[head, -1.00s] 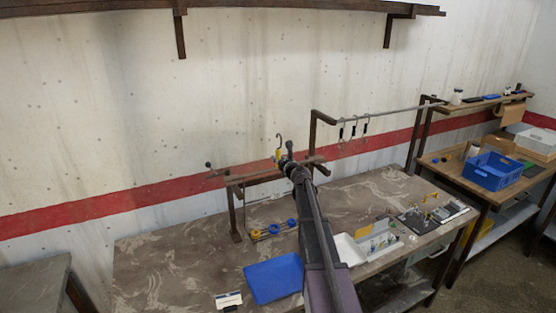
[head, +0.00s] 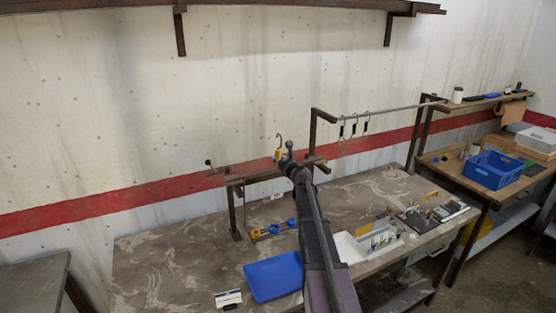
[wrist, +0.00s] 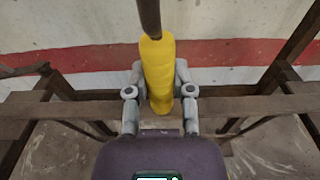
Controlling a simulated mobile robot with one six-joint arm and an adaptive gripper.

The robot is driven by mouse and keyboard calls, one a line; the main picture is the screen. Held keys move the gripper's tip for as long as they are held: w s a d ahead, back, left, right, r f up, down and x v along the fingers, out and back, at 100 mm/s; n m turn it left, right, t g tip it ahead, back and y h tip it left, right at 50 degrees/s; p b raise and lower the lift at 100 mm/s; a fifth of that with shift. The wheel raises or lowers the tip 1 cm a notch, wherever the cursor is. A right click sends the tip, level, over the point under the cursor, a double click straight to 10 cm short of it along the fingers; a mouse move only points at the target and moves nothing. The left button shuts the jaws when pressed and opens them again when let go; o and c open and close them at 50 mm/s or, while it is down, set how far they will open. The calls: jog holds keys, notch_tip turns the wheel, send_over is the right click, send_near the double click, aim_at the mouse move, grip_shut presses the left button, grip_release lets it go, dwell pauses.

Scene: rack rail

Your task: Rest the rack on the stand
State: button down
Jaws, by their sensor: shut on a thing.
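My gripper (wrist: 160,92) is shut on a yellow handle (wrist: 158,70) with a dark rod rising from its top. In the head view the yellow piece (head: 278,155) shows with a hook-shaped top, upright at the end of my arm. A brown metal frame (head: 235,208), which looks like the stand, rises from the bench around and behind my gripper. Its beam (wrist: 240,105) crosses behind the gripper in the wrist view. Whether the held piece touches the frame, and whether it is part of the rack, I cannot tell.
A rail (head: 390,109) with several hanging hooks runs to the right. A blue tray (head: 273,278), a yellow-and-blue piece (head: 272,230) and a white tray (head: 350,249) lie on the bench. A blue crate (head: 494,171) stands at the right. The bench's left part is clear.

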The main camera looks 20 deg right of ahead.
jog(key=shift+f, duration=0.2)
jog(key=shift+c, duration=2)
grip_release()
jog(key=shift+r, duration=0.2)
notch_tip(320, 180, up, 3)
jog(key=p, duration=0.2)
jog(key=shift+f+p, duration=0.1)
jog(key=shift+p, duration=0.25)
jog(key=shift+s, duration=0.35)
jog(key=s+b, duration=0.1)
jog(key=s, duration=0.6)
jog(key=shift+s+d+f, duration=0.15)
jog(key=shift+s+f, duration=0.2)
